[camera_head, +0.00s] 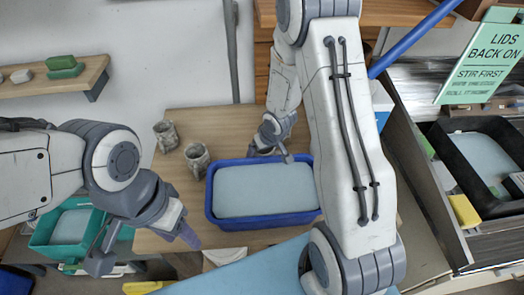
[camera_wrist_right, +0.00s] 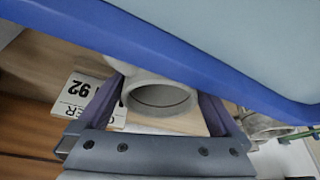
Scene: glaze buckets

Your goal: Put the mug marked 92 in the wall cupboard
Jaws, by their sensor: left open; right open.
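In the right wrist view a pale round mug (camera_wrist_right: 160,97) sits between the fingers of my open right gripper (camera_wrist_right: 163,88); no grip on it shows. A card (camera_wrist_right: 90,100) reading 92 lies beside it. In the head view my right gripper (camera_head: 271,148) is low at the back edge of the blue tub, and its own arm partly covers that area. Two grey mottled mugs (camera_head: 166,135) (camera_head: 197,158) stand on the table left of the tub; their marks are unreadable. My left gripper (camera_head: 144,248) is open and empty at the table's left front. I cannot make out the wall cupboard.
A blue tub (camera_head: 212,208) with pale glaze stands on the wooden table (camera_head: 190,118). A green tub (camera_head: 45,245) is at lower left. A wall shelf (camera_head: 40,88) holds small blocks. A black tray (camera_head: 450,150) and a green sign (camera_head: 482,60) are at right.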

